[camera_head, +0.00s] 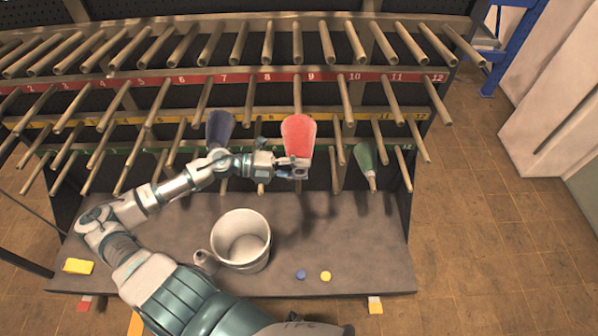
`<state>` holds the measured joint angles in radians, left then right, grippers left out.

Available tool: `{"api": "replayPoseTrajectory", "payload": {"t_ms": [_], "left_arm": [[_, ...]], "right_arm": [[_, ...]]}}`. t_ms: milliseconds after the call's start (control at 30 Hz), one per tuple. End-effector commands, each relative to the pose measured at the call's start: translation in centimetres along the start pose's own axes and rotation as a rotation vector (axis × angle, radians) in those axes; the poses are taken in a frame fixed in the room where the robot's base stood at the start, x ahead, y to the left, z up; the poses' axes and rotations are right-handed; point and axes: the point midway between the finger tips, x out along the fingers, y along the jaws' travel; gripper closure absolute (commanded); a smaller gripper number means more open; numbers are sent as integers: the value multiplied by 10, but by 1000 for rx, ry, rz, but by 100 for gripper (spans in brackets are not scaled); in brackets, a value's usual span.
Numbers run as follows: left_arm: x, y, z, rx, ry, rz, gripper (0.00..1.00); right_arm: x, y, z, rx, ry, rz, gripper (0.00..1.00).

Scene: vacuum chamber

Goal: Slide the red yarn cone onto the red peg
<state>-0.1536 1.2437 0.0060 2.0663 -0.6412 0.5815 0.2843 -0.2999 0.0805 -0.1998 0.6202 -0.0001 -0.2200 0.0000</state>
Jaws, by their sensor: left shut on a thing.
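The red yarn cone (298,135) is in the middle of the view, wide end up and narrow end down, in front of the rack. My left gripper (298,165) is shut on its narrow lower end. The tan pegs of the red row (201,99) stick out below the red numbered strip (243,78). The cone covers part of the rack below numbers 8 and 9. I cannot tell whether it touches a peg. No peg itself looks red. My right gripper is not in view.
A blue cone (220,128) and a green cone (365,156) are at the rack among the lower pegs. A white bucket (262,260) stands on the grey shelf (360,260). Blue (300,275) and yellow (326,276) discs lie right of it. The shelf's right part is clear.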

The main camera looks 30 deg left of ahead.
Motion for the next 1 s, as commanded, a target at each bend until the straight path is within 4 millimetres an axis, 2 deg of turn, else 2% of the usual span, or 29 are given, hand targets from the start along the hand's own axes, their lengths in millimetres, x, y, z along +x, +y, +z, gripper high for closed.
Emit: {"api": "replayPoseTrajectory", "payload": {"t_ms": [1000], "left_arm": [[-1, -2, 38, 5, -3, -1, 100]], "right_arm": [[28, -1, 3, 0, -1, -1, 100]]}}
